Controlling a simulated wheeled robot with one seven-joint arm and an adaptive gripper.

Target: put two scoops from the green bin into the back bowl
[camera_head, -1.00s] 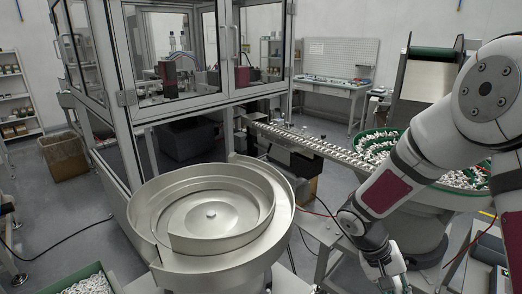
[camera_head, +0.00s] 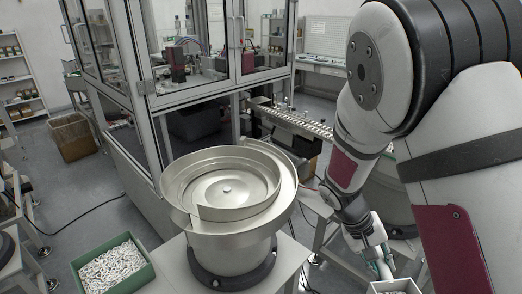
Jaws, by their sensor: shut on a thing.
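The green bin (camera_head: 139,281) stands at the lower left of the head view, filled with small white parts. My gripper (camera_head: 381,268) is at the lower right, pointing down, right of the silver bowl and far from the green bin. It is shut on a thin, pale greenish thing, probably a scoop handle; the rest is unclear.
A glass-walled machine cabinet (camera_head: 215,95) stands behind the silver bowl, with a linear track (camera_head: 290,118) to its right. A pale open container (camera_head: 398,286) lies below my gripper. A cardboard box (camera_head: 75,137) stands at the left.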

